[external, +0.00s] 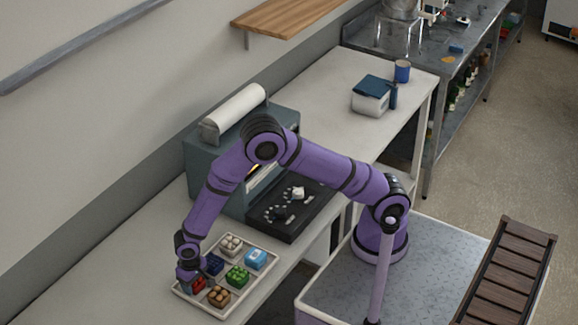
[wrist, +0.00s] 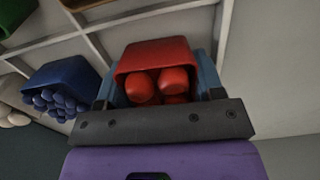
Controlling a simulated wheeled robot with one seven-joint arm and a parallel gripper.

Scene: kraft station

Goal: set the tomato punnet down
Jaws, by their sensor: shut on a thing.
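The tomato punnet is a red tub with round red tomatoes (wrist: 160,55), seen in the middle of the wrist view. It also shows in the external view (external: 198,285), partly hidden by my gripper. My gripper (external: 191,274) is shut on it, with one blue finger on each side of the tub in the wrist view (wrist: 163,78). The punnet is at the near-left end of a pale divided tray (external: 184,292). I cannot tell whether its base touches the tray floor.
Beside it in the tray are a blueberry punnet (external: 213,265), a brown punnet (external: 218,296), a green punnet (external: 237,275), a blue carton (external: 256,259) and a pale punnet (external: 229,244). A teal machine (external: 205,165) stands behind. The counter left of the tray is clear.

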